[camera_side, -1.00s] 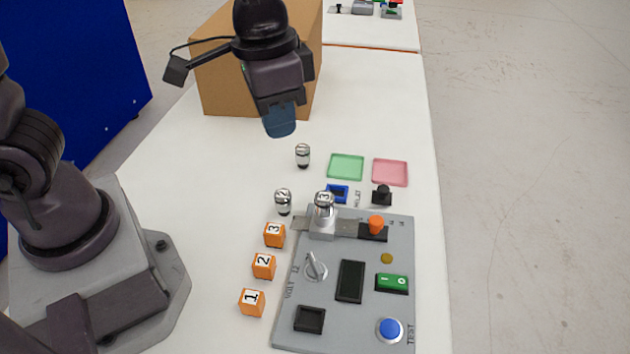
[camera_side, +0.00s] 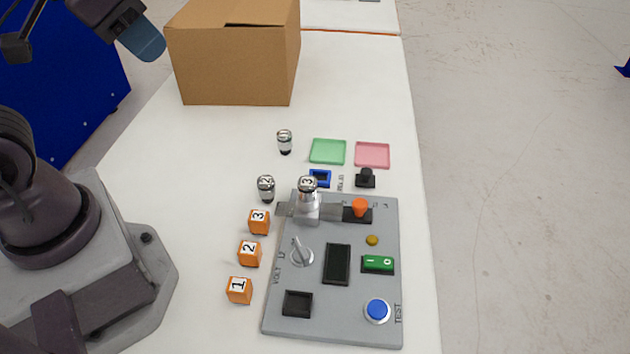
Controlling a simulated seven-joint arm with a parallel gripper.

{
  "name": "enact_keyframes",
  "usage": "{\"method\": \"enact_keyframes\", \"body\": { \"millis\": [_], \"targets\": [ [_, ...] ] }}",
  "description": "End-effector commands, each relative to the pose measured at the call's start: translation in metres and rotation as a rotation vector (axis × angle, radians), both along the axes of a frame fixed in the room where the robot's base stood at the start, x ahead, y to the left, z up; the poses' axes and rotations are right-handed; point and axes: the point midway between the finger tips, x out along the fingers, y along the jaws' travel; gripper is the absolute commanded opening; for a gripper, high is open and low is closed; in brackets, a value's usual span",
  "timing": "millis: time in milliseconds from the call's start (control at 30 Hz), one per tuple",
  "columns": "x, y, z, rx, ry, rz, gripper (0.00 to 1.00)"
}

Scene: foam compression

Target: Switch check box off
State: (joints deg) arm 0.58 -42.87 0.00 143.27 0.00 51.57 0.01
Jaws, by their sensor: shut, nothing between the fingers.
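The grey check box panel (camera_side: 338,310) lies on the white table. On its right side is a green rocker switch (camera_side: 377,264) marked "I" and "O"; I cannot tell which way it is tipped. A blue button (camera_side: 377,310) marked TEST sits below it. A dark display (camera_side: 337,263) and a grey knob (camera_side: 301,252) are to the left of the switch. A metal cylinder labelled 3 (camera_side: 308,204) stands at the panel's top, beside an orange knob (camera_side: 360,208). My gripper (camera_side: 148,43) is shut and empty at the upper left, far from the panel.
Orange cubes 1 (camera_side: 239,291), 2 (camera_side: 249,254) and 3 (camera_side: 259,222) stand left of the panel. Two metal cylinders (camera_side: 266,188) (camera_side: 285,142) stand behind them. Green (camera_side: 328,151) and pink (camera_side: 372,155) trays lie behind the panel. A cardboard box (camera_side: 232,62) stands at the back.

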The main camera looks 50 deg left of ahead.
Motion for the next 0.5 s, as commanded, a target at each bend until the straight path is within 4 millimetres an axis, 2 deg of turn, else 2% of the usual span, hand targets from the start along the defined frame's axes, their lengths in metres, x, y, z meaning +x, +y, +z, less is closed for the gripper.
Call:
{"method": "enact_keyframes", "body": {
  "millis": [167,333,500],
  "targets": [
    [0.008,-0.015,-0.018,0.002,0.102,-0.071,0.0],
    [0.033,-0.039,-0.034,0.006,0.223,-0.154,0.0],
    [0.063,-0.07,-0.052,-0.004,0.327,-0.154,0.0]
  ]
}}
